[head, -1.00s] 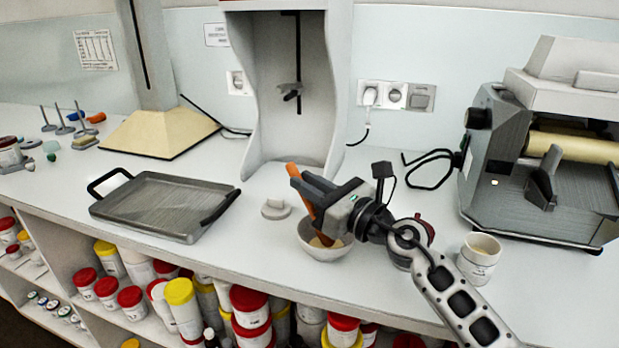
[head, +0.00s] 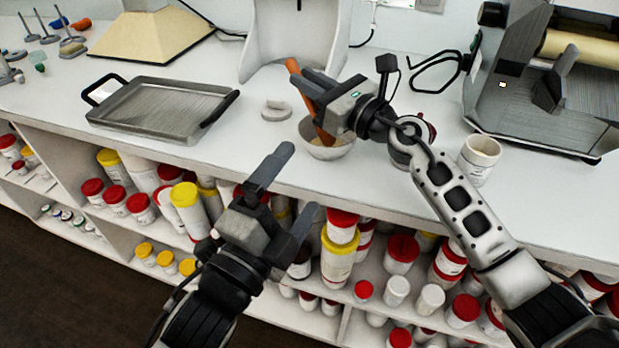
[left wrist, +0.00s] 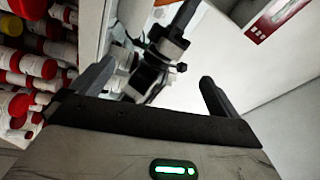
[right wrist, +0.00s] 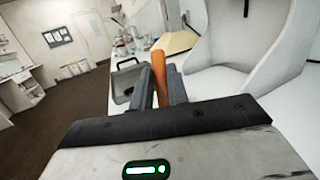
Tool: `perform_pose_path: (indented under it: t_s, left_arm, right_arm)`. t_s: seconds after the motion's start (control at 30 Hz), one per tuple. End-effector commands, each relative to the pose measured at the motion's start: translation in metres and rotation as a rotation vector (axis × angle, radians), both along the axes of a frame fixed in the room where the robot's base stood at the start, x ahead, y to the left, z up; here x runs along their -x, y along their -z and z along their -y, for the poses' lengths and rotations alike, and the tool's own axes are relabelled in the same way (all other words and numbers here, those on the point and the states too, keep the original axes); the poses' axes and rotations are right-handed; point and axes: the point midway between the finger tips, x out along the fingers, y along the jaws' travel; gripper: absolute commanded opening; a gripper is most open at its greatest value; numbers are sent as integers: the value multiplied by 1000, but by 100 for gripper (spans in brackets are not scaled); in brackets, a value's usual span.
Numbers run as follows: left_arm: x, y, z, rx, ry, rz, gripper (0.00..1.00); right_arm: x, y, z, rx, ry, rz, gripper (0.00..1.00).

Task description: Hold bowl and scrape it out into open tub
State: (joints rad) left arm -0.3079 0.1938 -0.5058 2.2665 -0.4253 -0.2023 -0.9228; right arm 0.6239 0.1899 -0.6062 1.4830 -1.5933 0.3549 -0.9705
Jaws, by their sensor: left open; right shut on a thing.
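A small white bowl (head: 328,151) stands on the counter near its front edge. My right gripper (head: 312,88) is shut on the orange-brown handle of a spatula (head: 294,67), above the bowl. The spatula slants down into the bowl, where its lower end is partly hidden. The handle also shows between the fingers in the right wrist view (right wrist: 158,68). My left gripper (head: 299,180) is open and empty, in front of the counter edge, lower left of the bowl. An open white tub (head: 479,158) stands right of the bowl, beyond my right arm.
A dark-lidded jar (head: 405,150) is partly hidden behind my right arm. A grey tray (head: 163,108) lies left, with a small pale disc (head: 276,110) between it and the bowl. A roller machine (head: 545,90) stands at right. Shelves below hold several lidded jars (head: 340,250).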

Motion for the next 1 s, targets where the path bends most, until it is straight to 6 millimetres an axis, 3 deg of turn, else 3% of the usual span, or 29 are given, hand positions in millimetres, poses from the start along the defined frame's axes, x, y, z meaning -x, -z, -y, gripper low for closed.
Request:
perform_pose_path:
  t_s: [0.17, 0.3, 0.5, 0.63, 0.77, 1.0]
  left_arm:
    - [-9, -21, 28, -595, -96, 323, 100]
    - [-24, 0, 31, -1078, -205, 413, 100]
    - [-37, 19, 24, -1567, -302, 454, 100]
    - [-40, 23, 21, -1715, -329, 461, 100]
    - [-48, 24, 21, -1755, -338, 463, 100]
    - [-87, 23, 27, -1755, -338, 463, 100]
  right_arm:
    - [0, 0, 0, 0, 0, 0, 0]
    - [0, 0, 0, 0, 0, 0, 0]
    - [0, 0, 0, 0, 0, 0, 0]
    - [0, 0, 0, 0, 0, 0, 0]
    - [0, 0, 0, 0, 0, 0, 0]
    - [0, 0, 0, 0, 0, 0, 0]
